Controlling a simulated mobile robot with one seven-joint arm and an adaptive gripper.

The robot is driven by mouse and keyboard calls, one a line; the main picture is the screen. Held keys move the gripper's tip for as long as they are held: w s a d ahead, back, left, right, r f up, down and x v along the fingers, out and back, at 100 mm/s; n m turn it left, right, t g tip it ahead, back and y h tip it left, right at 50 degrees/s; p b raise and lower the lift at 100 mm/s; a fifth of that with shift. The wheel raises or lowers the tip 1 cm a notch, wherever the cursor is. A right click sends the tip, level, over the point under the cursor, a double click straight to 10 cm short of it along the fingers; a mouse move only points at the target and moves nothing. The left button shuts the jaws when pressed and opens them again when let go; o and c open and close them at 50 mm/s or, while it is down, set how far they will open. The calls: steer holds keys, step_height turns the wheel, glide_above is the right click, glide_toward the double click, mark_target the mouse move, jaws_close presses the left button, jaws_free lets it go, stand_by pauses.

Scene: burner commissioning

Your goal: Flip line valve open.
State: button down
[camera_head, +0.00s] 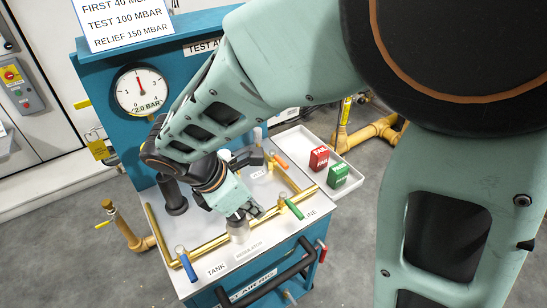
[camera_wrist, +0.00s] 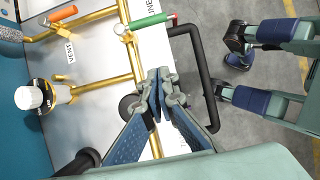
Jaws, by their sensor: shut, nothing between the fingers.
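The line valve has a green handle (camera_head: 292,208) beside the LINE label (camera_head: 315,212). The handle lies across the brass pipe (camera_head: 215,241). In the wrist view the green handle (camera_wrist: 150,21) shows at the top, beyond my fingertips, also crosswise to the pipe (camera_wrist: 133,55).
The tank valve's blue handle (camera_head: 185,262) stands at the front left. An orange vent handle (camera_wrist: 63,14) is further back. The gauge (camera_head: 141,90) is labelled 2.0 BAR. A black bar handle (camera_wrist: 206,85) runs along the bench front. A white tray (camera_head: 350,180) holds red and green blocks.

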mark_target(292, 206)
steer(key=b+x, duration=0.1)
steer(key=x, duration=0.7)
steer(key=shift+d+f+b, duration=0.1)
steer(key=shift+f+b, duration=0.2)
steer(key=shift+b, duration=0.05)
steer(key=w+d, duration=0.2)
steer(key=shift+d+p, duration=0.3)
steer(key=shift+d, duration=0.05)
steer(key=shift+w+d+r, duration=0.1)
steer(key=shift+w+d, duration=0.15)
steer(key=shift+d, duration=0.15)
steer(key=shift+d+n, duration=0.2)
steer(key=shift+n, duration=0.1)
